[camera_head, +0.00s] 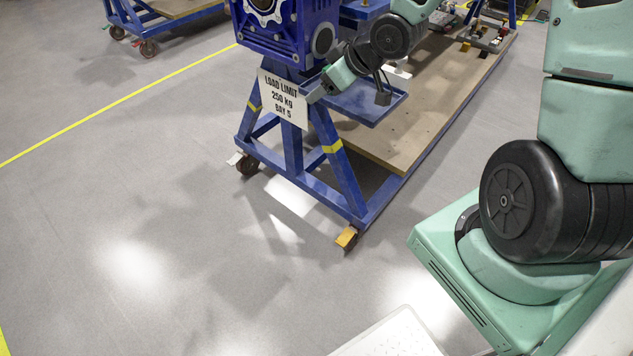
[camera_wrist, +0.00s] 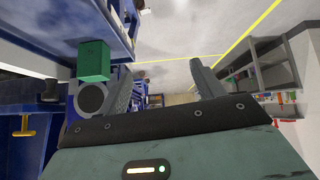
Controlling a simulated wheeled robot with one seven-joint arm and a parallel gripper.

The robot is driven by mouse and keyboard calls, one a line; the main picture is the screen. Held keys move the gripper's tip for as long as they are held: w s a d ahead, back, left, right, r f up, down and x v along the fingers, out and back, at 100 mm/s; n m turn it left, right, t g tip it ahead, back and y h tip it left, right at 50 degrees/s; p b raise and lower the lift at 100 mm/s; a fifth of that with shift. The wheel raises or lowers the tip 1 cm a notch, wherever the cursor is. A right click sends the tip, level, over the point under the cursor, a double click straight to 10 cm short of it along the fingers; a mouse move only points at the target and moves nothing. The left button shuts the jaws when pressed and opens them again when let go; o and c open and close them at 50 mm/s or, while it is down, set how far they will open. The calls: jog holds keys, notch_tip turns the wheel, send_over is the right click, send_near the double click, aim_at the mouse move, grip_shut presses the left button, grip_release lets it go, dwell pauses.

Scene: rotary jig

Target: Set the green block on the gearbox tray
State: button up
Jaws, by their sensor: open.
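The green block (camera_wrist: 95,61) shows at upper left in the wrist view, against the blue surface of the gearbox tray (camera_wrist: 75,22); the view seems upside down, so the block appears to rest on the tray. In the head view, the blue tray (camera_head: 368,112) is under my wrist, beside the gearbox (camera_head: 272,30). I cannot make out the block there, probably hidden by my arm. My gripper (camera_wrist: 160,72) is open with nothing between its fingers. The block is outside them, beyond the left finger. In the head view, my gripper (camera_head: 317,92) is low near the tray's left end.
A load limit sign (camera_head: 283,98) hangs beside my gripper. The blue wheeled stand (camera_head: 330,170) carries a wooden deck (camera_head: 420,125). The floor at the left and front is clear.

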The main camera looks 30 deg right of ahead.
jog(key=s+a+r+n+g+h, duration=0.1)
jog(key=s+a+r+g+h, duration=0.2)
jog(key=s+a, duration=1.05)
jog(key=s+a+r+g, duration=0.1)
jog(key=s+a+g, duration=0.1)
jog(key=s, duration=0.5)
jog(key=s+a+r+n+g, duration=0.1)
jog(key=s+a+r+g, duration=0.1)
jog(key=s, duration=0.5)
jog(key=shift+a+g+y, duration=0.3)
jog(key=shift+a+g, duration=0.1)
jog(key=shift+a, duration=0.2)
jog(key=shift+s, duration=0.1)
